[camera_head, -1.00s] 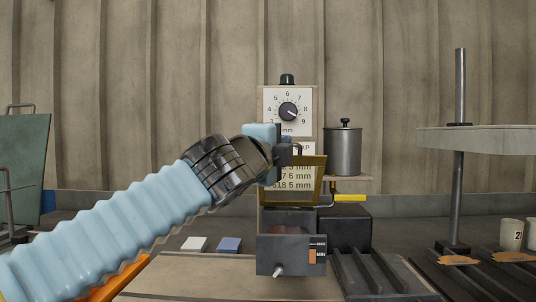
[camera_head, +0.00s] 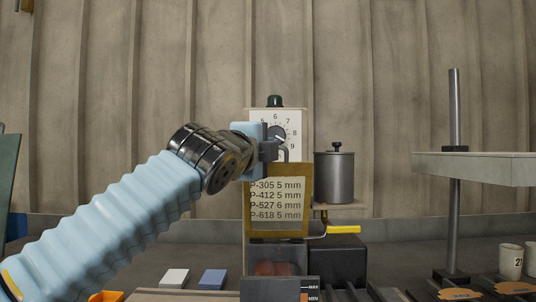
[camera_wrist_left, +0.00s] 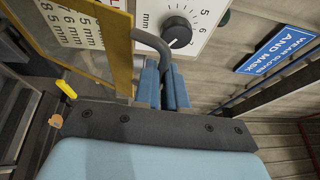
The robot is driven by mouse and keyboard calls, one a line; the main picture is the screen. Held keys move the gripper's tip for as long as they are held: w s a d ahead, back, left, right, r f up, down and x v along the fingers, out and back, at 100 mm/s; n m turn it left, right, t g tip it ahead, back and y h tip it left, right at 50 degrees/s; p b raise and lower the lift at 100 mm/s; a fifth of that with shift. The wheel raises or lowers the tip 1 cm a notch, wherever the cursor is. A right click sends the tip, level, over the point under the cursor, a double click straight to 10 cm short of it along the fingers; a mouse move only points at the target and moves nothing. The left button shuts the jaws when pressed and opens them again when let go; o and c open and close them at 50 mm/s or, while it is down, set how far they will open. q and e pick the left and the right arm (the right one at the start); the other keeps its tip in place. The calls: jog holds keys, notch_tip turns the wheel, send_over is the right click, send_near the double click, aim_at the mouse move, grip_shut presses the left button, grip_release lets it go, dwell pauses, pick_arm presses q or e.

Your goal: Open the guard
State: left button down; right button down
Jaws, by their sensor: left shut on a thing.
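The guard (camera_head: 308,205), a clear panel in a yellow-brown frame, stands about upright on the front of the machine, with a card of part numbers and mm values showing through it. Its frame also fills the upper left of the left wrist view (camera_wrist_left: 118,45). A dark bent handle (camera_wrist_left: 150,42) rises from the guard's top edge. My left gripper (camera_head: 270,150) is shut on this handle, with its blue fingers (camera_wrist_left: 163,86) around the bar. The fingers partly hide the handle in the head view. My right gripper is not in view.
A dial (camera_head: 277,133) with a black knob is close behind the gripper. A lidded metal pot (camera_head: 334,177) stands on a shelf to the right, above a yellow-handled lever (camera_head: 343,230). A dark open box (camera_head: 272,288) is below the guard. White (camera_head: 174,278) and blue (camera_head: 213,279) blocks lie left.

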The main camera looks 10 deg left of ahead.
pick_arm(q)
jog(key=shift+w+a+r, duration=0.1)
jog(key=shift+w+a, duration=0.1)
jog(key=shift+w, duration=0.6)
jog(key=shift+w+a, duration=0.15)
jog(key=shift+w, duration=0.65)
jog(key=c, duration=1.2)
grip_release()
jog(key=shift+r, duration=0.15)
jog(key=shift+s+a, duration=0.1)
jog(key=shift+s, duration=0.45)
jog(key=s+a+b, duration=0.2)
jog(key=s+b, duration=0.1)
jog(key=s, duration=0.9)
jog(key=shift+s+f, duration=0.3)
jog(key=shift+f, duration=0.1)
